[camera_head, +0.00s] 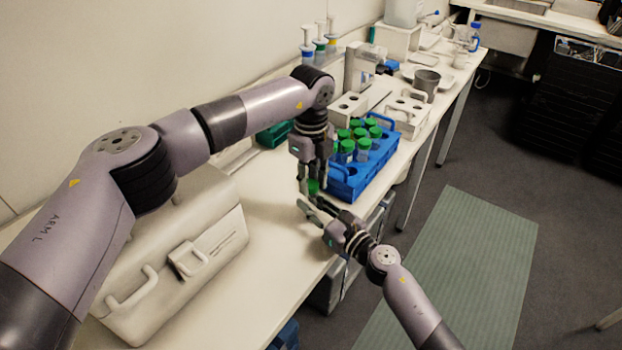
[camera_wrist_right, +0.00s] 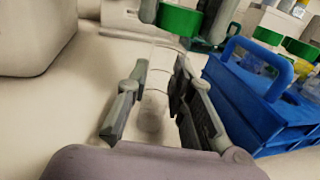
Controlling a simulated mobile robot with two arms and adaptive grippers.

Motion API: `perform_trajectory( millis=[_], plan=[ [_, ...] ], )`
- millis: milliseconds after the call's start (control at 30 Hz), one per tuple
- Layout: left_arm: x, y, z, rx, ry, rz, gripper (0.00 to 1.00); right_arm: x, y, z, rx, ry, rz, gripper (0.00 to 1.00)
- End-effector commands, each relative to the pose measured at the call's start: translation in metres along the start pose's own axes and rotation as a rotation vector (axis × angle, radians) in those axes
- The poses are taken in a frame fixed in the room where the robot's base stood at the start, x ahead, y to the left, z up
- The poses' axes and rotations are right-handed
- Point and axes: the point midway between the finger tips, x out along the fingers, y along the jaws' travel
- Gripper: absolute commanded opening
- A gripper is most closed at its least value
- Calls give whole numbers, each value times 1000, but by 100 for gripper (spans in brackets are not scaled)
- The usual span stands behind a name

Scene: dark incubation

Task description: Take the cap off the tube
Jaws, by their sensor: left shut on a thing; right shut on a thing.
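A clear tube (camera_wrist_right: 153,108) stands between the fingers of my right gripper (camera_wrist_right: 150,100), which is shut on it. In the head view my right gripper (camera_head: 308,208) is low over the table's front edge. The green cap (camera_wrist_right: 180,19) is just above the tube in the right wrist view, and it also shows in the head view (camera_head: 313,187). My left gripper (camera_head: 311,184) comes from above and is shut on the cap.
A blue rack (camera_head: 345,190) with several green-capped tubes stands close to the right of both grippers. A white case (camera_head: 215,248) stands at the left. White racks (camera_head: 408,112) and a grey cup (camera_head: 427,82) are farther back. Bare table lies between case and rack.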

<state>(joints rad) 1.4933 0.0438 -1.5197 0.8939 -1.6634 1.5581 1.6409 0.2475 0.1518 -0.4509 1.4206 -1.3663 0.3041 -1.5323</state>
Motion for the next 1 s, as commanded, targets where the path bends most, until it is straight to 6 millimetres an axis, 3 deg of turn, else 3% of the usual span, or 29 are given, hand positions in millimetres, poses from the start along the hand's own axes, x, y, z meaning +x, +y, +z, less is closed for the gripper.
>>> perform_trajectory(
  millis=[1000],
  plan=[
    [-22,0,0,1,1,0,0,0,0,0,0,0,0,0]
  ],
)
